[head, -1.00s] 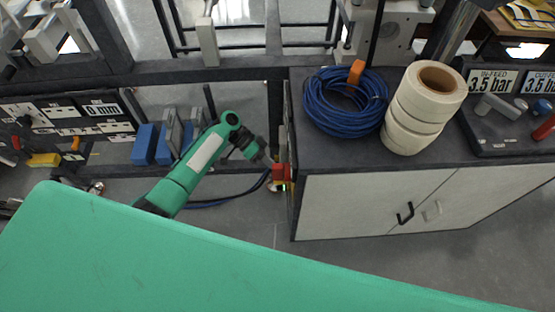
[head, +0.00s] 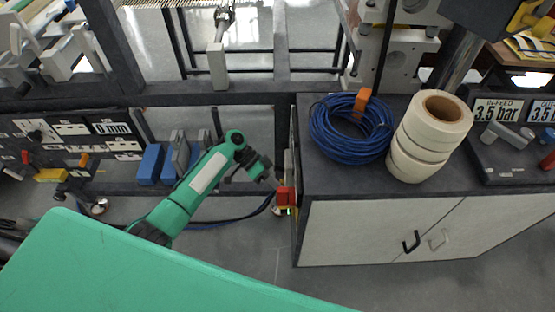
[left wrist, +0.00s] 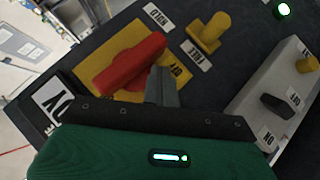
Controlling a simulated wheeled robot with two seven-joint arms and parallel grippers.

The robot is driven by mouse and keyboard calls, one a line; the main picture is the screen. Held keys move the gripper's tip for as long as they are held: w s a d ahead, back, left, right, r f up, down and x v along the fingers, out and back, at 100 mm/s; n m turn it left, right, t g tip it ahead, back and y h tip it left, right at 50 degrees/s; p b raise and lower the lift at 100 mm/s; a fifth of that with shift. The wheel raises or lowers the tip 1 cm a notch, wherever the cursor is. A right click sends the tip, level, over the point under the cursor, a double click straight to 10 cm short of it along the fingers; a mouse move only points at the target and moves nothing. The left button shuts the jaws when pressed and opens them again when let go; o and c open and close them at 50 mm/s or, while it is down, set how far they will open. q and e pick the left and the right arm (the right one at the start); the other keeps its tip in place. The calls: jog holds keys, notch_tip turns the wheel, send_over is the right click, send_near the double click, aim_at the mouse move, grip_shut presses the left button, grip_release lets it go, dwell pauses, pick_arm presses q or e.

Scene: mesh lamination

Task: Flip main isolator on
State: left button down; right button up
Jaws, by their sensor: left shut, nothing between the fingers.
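The main isolator appears to be the red rotary handle (left wrist: 135,62) on a yellow plate (left wrist: 92,66) in the left wrist view. The handle lies tilted, from lower left to upper right. In the head view its red part (head: 286,197) shows on the cabinet's left side. My left gripper (left wrist: 163,78) is shut and empty, its fingertips close beside the right part of the handle; I cannot tell whether they touch. In the head view my left gripper (head: 273,177) is right by the panel. My right gripper is not in view.
On the same panel are a yellow knob (left wrist: 209,32) between HOLD and FREE labels, a black switch (left wrist: 277,106) on a grey plate, and a green lamp (left wrist: 283,10). Blue cable (head: 348,135) and white rolls (head: 430,135) stand on the cabinet top (head: 460,180).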

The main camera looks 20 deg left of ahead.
pick_arm(q)
notch_tip(320, 180, up, 18)
jog(key=shift+f, duration=0.15)
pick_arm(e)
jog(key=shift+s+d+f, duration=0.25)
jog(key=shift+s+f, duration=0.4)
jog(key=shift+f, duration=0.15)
